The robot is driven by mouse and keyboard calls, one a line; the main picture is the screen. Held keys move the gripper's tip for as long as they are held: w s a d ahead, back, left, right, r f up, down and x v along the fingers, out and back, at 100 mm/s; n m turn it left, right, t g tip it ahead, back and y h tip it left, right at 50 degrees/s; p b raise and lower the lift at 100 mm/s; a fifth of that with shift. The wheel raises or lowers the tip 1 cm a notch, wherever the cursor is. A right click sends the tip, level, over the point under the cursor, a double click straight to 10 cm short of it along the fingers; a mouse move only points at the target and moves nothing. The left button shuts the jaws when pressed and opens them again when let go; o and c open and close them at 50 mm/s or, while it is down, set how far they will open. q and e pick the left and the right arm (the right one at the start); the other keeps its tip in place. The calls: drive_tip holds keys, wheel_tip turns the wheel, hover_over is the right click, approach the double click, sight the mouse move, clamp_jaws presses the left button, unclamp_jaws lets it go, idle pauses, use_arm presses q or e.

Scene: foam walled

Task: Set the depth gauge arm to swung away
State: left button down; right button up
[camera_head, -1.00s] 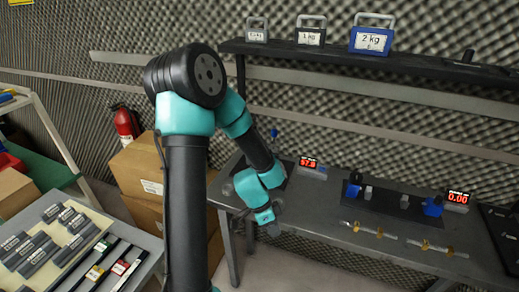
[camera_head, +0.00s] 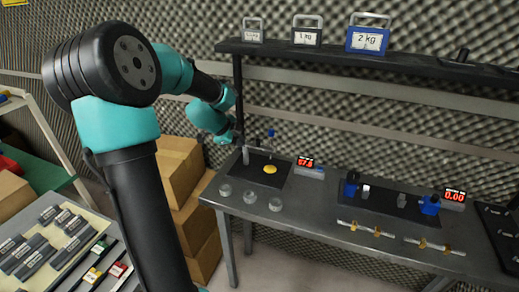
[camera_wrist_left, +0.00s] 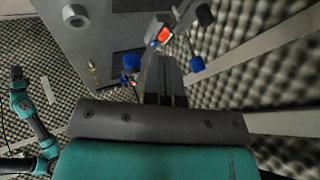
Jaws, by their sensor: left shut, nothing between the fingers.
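The depth gauge stands on a dark plate (camera_head: 284,178) at the left end of the bench, with an upright post (camera_head: 246,156) and a blue knob (camera_head: 270,132) behind it. Its arm is too small and partly hidden to make out how far it is swung. A yellow round piece (camera_head: 270,169) lies on the plate, apart from the post. My left gripper (camera_head: 238,138) is close to the post's top, at its left; contact cannot be told. In the left wrist view its fingers (camera_wrist_left: 164,78) are together and empty, between two blue knobs. My right gripper (camera_wrist_left: 17,73) is small at the left edge there.
A red display (camera_head: 305,162) stands right of the plate. Several clear round pucks (camera_head: 250,197) line the front edge. A second fixture with blue ends (camera_head: 430,205) stands farther right. A shelf (camera_head: 380,62) with weights hangs above. Cardboard boxes (camera_head: 180,190) stand left of the bench.

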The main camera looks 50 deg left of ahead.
sight(258, 144)
use_arm(q)
drive_tip(key=shift+f, duration=0.15)
drive_tip(key=w+f, duration=0.7)
drive_tip(key=w, duration=0.2)
drive_tip(key=shift+w+a+f, duration=0.2)
drive_tip(key=shift+f, duration=0.2)
idle(0.4)
